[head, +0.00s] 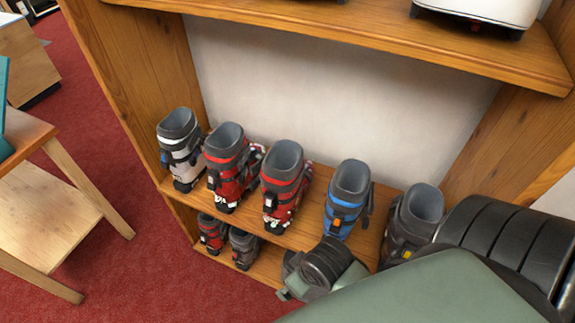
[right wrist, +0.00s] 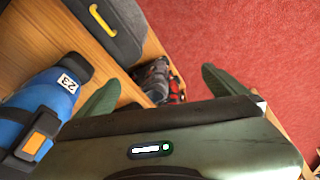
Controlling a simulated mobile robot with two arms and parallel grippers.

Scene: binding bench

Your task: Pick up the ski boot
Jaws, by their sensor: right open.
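Several ski boots stand upright on a wooden shelf in the head view: a white-grey boot (head: 182,150), two red boots (head: 228,165) (head: 285,185), a blue boot (head: 347,198) and a dark grey boot (head: 412,220). On the lower shelf stand a small-looking red boot (head: 212,233) and a grey boot (head: 245,248). My right gripper (right wrist: 160,78) is open and empty, its green fingers apart, with a grey boot (right wrist: 152,80) beyond them. The blue boot (right wrist: 45,105) is left of the fingers in the right wrist view. My left gripper is out of view.
The wooden shelf unit has a side panel (head: 130,60) and an upper board (head: 380,32) above the boots. A white item (head: 480,10) stands on the upper board. A wooden table (head: 50,205) is at the left. Red carpet (head: 120,260) lies open in front.

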